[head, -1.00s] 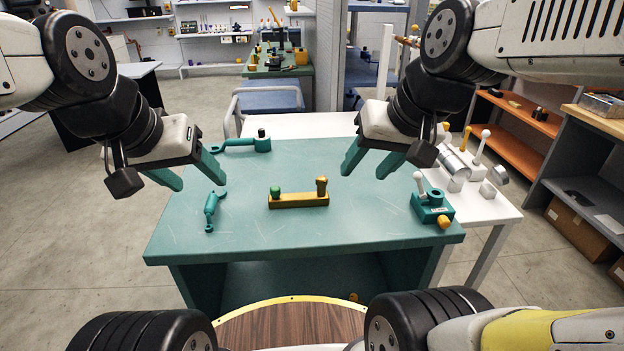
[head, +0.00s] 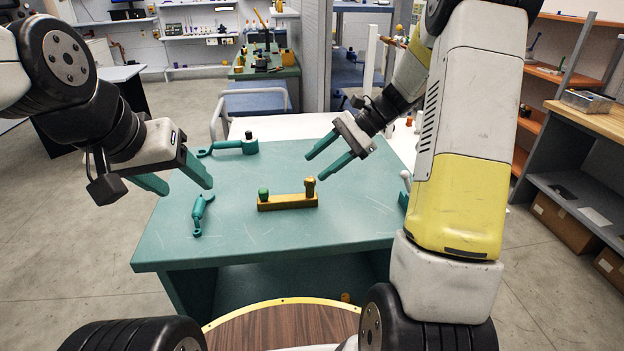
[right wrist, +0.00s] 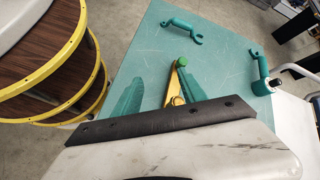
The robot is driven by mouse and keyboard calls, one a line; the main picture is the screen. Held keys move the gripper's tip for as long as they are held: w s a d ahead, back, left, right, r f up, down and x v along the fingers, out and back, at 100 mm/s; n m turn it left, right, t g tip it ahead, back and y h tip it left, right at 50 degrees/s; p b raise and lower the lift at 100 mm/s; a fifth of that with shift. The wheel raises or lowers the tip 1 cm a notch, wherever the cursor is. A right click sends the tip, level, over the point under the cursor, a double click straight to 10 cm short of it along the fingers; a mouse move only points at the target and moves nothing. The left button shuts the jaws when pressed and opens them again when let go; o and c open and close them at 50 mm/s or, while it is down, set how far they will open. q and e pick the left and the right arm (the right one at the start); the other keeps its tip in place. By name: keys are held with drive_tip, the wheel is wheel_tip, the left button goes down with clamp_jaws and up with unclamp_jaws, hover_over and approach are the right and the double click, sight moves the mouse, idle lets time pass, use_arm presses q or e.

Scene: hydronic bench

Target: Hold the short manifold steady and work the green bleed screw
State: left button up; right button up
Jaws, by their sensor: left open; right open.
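The short manifold is a yellow bar (head: 287,203) lying on the teal bench top. The green bleed screw (head: 264,194) stands at its left end, and a yellow-brown knob (head: 310,186) stands at its right end. In the right wrist view the green screw (right wrist: 182,61) shows at the bar's far end, with the bar running between my fingers as seen from above. My left gripper (head: 180,185) is open and empty, to the left of the manifold above the bench. My right gripper (head: 325,160) is open and empty, above and just right of the manifold's knob end.
A small teal wrench-like tool (head: 201,214) lies left of the manifold. A teal tool with a black knob (head: 235,147) lies at the back left edge. Bare bench top (head: 250,240) lies in front of the manifold.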

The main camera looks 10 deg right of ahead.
sight(302, 196)
drive_tip(key=w+f+m+y, duration=0.1)
drive_tip(key=w+f, duration=0.1)
drive_tip(key=f, duration=0.1)
drive_tip(key=w+d+f+m+y, duration=0.1)
drive_tip(key=w+f, duration=0.1)
drive_tip(key=f, duration=0.1)
drive_tip(key=w+f+m+y, duration=0.1)
drive_tip(key=w+f+m, duration=0.1)
drive_tip(key=f, duration=0.1)
drive_tip(key=shift+d, duration=0.4)
drive_tip(key=f+m, duration=0.1)
drive_tip(key=f+m+y, duration=0.1)
drive_tip(key=f, duration=0.1)
drive_tip(key=shift+w+a+f, duration=0.1)
drive_tip(key=shift+a, duration=0.25)
drive_tip(key=shift+a+f+m, duration=0.15)
drive_tip(key=shift+f+m, duration=0.15)
drive_tip(key=shift+f, duration=0.05)
drive_tip(key=shift+a+f, duration=0.3)
drive_tip(key=shift+a, duration=0.15)
drive_tip(key=x, duration=0.7)
drive_tip(key=shift+r, duration=0.1)
drive_tip(key=shift+w, duration=0.1)
clamp_jaws()
drive_tip(key=shift+o, duration=0.8)
unclamp_jaws()
